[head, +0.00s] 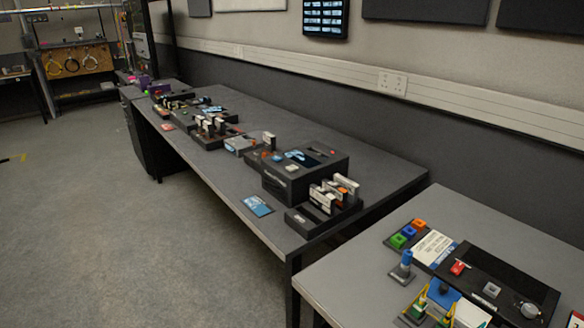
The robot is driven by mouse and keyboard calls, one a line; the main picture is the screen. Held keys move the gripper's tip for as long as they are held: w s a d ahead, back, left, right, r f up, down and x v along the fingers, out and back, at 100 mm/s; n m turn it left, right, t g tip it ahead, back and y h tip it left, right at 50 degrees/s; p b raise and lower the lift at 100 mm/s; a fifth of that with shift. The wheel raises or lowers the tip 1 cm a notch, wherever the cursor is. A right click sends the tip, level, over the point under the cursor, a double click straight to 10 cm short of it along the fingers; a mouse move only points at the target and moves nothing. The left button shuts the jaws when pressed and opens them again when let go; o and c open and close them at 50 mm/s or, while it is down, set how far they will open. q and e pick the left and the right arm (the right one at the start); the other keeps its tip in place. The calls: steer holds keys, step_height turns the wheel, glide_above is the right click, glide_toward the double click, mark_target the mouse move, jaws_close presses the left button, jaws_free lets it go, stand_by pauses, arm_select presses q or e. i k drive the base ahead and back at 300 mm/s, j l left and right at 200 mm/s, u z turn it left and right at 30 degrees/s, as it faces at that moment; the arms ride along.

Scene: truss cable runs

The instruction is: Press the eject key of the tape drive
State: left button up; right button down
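A dark box-shaped device (280,188) stands on the long grey table in the head view, and it looks like the tape drive. Its top carries a light blue patch, a black panel, a small pale block and a reddish spot. The eject key is too small to make out. A dark rack (306,222) with several upright cartridges stands just in front of it, at the near end of the table. Neither of my grippers is in view.
The long table (375,170) holds more small devices and racks toward its far end. A blue card (257,206) lies near its front edge. A second table (340,285) at right carries coloured blocks and a black panel (520,272). The floor at left is clear.

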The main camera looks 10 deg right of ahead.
mark_target(291, 169)
steer(key=i+j+z, duration=0.1)
steer(key=i+j, duration=0.15)
steer(key=i+j+z, duration=0.25)
steer(key=i+j, duration=0.15)
steer(key=j, duration=0.25)
steer(key=i+j+z, duration=0.25)
steer(key=i+j, duration=0.15)
steer(key=j, duration=0.3)
steer(key=i+j+z, duration=0.1)
steer(key=j, duration=0.25)
steer(key=i+j+z, duration=0.15)
steer(key=j, duration=0.25)
steer(key=i+j+z, duration=0.1)
steer(key=j, duration=0.3)
steer(key=i, duration=0.1)
